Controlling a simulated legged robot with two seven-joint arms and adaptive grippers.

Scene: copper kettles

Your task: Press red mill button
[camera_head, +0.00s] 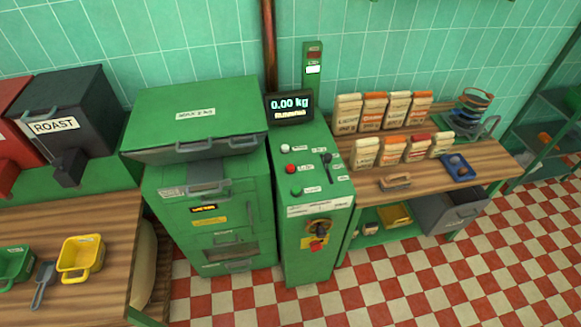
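The red button (290,169) sits on the sloped top of the green control cabinet (312,208), between a white button (285,147) and a green button (296,190). A black lever (327,165) stands to its right. The black display (290,107) behind reads 0.00 kg, with a second line that looks like RUNNING. The large green mill (215,215) stands directly left of the cabinet. Lower on the cabinet front is a separate red knob (317,245) on a yellow plate. Nothing covers the red button. Neither of my grippers shows in the head view.
A wooden table (480,168) at right holds several paper bags (372,110), a blue tray (458,167) and a brush-like item (395,182). A left table (100,215) holds a yellow scoop (80,257). The checkered floor (400,280) in front is clear.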

